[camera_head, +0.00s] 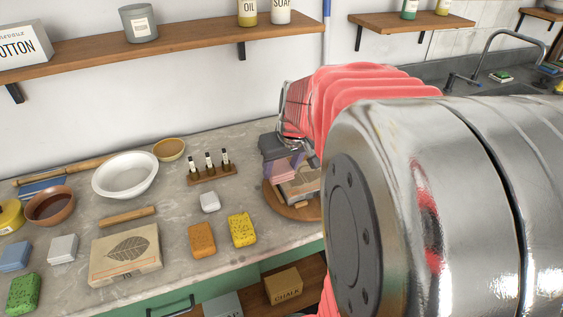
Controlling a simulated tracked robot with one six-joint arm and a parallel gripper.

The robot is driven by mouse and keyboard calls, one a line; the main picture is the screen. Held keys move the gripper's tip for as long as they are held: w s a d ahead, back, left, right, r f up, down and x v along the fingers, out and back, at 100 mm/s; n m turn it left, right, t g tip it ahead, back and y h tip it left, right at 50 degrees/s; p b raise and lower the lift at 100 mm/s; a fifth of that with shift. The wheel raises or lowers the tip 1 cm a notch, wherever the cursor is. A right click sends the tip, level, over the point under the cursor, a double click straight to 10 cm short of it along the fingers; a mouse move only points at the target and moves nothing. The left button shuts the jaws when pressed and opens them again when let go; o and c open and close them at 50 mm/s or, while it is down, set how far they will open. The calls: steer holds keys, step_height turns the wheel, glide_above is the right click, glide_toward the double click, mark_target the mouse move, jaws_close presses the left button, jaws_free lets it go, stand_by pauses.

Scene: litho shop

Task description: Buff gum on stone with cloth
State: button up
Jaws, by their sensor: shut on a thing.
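My gripper (281,152) is over the round wooden board (276,200) at the right part of the counter. It is shut on a small folded pinkish cloth (282,171). The cloth is just above or on a pale slab, seemingly a stone (303,192), lying on the board; I cannot tell whether they touch. My arm hides the right side of the slab and board. Another pale stone (105,268) with a dark leaf drawing lies flat at the front of the counter.
Yellow (242,230) and orange (202,240) sponges and a white block (209,202) lie left of the board. A rack of small bottles (212,174), a white bowl (125,189) and a brown bowl (50,207) stand farther left. A wooden shelf (190,42) runs above.

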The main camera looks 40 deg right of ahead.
steer(key=shift+s+d+r, duration=0.2)
steer(key=shift+s+d, duration=0.45)
steer(key=shift+s, duration=0.25)
steer(key=shift+f, duration=0.1)
